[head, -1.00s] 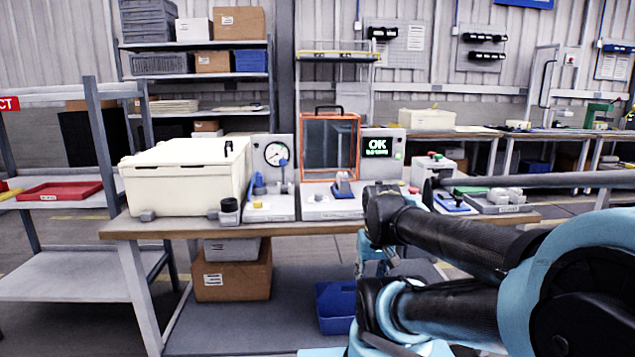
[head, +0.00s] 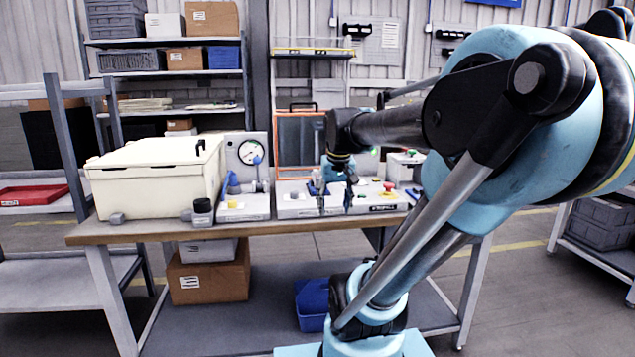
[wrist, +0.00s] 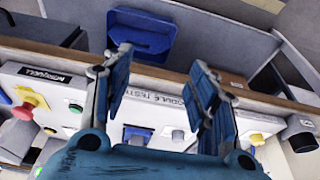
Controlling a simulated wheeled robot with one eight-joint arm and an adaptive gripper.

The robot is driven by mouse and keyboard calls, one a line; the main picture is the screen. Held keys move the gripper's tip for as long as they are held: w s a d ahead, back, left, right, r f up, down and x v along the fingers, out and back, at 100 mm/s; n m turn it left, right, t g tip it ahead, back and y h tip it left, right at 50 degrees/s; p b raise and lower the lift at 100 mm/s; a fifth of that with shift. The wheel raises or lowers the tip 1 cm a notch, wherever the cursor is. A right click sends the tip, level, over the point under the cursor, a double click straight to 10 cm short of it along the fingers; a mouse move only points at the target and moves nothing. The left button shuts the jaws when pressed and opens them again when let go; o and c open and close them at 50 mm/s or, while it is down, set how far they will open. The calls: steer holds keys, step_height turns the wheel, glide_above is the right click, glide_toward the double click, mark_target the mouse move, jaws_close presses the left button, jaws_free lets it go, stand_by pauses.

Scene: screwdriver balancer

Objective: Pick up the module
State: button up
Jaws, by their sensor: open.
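A small blue-and-grey piece (head: 312,187), which looks like the module, sits on the front of the light grey tester panel (head: 293,208) on the workbench. In the wrist view a blue piece (wrist: 137,132) shows on the panel marked "MODULE TEST…", low between my fingers. I cannot tell surely that it is the module. My gripper (head: 335,207) points down over the panel, its fingers apart and empty. It also shows in the wrist view (wrist: 160,62). In the head view it stands beside the blue-and-grey piece and partly covers it.
An orange-framed clear guard (head: 298,140) stands behind the panel. A gauge unit (head: 247,155) and a cream box (head: 150,185) stand to the left. A red button (wrist: 24,108) sits on the neighbouring unit. A blue bin (head: 311,305) is on the lower shelf.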

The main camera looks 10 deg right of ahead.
steer(key=w+r+t, duration=0.1)
steer(key=w+r, duration=0.7)
steer(key=w, duration=0.4)
steer(key=w+r, duration=0.9)
steer(key=w, duration=0.3)
glide_above(318, 170)
steer(key=s, duration=0.2)
steer(key=f, duration=1)
steer(key=shift+w+a+f, duration=0.1)
steer(key=shift+w+f, duration=0.1)
steer(key=shift+f, duration=0.1)
steer(key=shift+x, duration=2.9)
steer(key=shift+s, duration=0.15)
jaws_close()
